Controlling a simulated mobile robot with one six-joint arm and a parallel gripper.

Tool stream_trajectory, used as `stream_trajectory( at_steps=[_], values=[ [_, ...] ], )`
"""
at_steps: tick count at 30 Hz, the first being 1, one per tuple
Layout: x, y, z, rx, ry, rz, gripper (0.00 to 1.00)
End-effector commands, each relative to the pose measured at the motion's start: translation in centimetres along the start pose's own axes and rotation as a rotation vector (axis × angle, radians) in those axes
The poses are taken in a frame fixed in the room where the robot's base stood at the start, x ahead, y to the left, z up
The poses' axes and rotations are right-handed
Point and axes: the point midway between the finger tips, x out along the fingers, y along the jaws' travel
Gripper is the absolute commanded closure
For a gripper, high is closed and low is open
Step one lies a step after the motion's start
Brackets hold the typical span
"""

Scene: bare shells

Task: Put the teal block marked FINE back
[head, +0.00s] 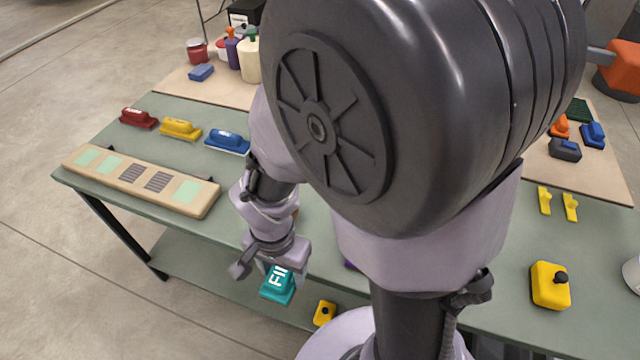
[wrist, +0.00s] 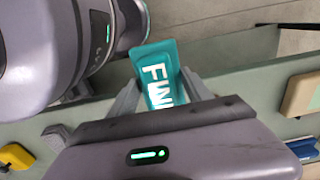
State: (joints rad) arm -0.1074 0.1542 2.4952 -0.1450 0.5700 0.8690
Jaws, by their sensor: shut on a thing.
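My gripper (head: 272,266) is shut on the teal block (head: 279,285), which hangs in front of the table's near edge in the head view. In the wrist view the block (wrist: 156,68) sits between the fingers (wrist: 162,92), its white lettering partly hidden by the gripper; "FI" shows in the head view. A long tan wooden board (head: 206,204) lies on the green table to the left of my gripper. It has light green squares (head: 187,190) and dark striped patches (head: 158,181), and no block stands on it. Part of the board also shows in the wrist view (wrist: 303,92).
Red (head: 138,118), yellow (head: 180,128) and blue (head: 228,140) blocks stand in a row behind the board. Bottles (head: 249,62) stand at the back.

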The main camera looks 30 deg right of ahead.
Motion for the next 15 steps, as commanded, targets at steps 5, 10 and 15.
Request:
stream_trajectory(
  at_steps=[5, 10, 15],
  values=[
    [0.7, 0.9, -4.6, 0.009, 0.001, 0.000, 0.86],
    [1.1, 1.7, -9.2, 0.007, 0.001, -0.001, 0.86],
    [1.4, 2.4, -12.7, 0.004, 0.001, 0.000, 0.86]
  ],
)
